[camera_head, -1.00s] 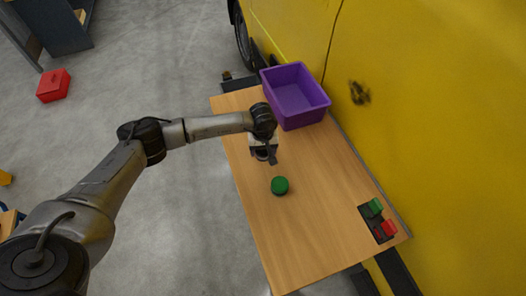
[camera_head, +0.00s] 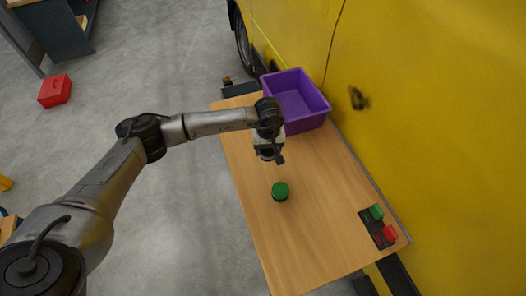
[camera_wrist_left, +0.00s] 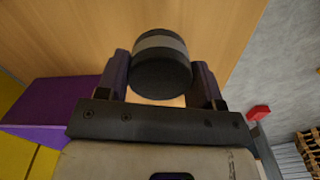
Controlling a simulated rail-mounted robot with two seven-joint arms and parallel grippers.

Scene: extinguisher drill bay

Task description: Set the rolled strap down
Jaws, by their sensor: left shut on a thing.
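The rolled strap (camera_wrist_left: 162,75) is a black roll with a grey band in the left wrist view. My left gripper (camera_wrist_left: 161,82) is shut on it, with a finger on each side. In the head view my left gripper (camera_head: 270,157) is over the wooden table (camera_head: 310,230), between the purple bin and a green round object. The held strap is hard to make out there. I cannot tell whether it touches the table. My right gripper is not in view.
The purple bin (camera_head: 314,122) stands at the table's far end. A green round object (camera_head: 280,191) sits mid-table. A dark panel with green and red blocks (camera_head: 378,228) is at the near right. A yellow vehicle (camera_head: 440,100) borders the right side. A red box (camera_head: 55,91) lies on the floor.

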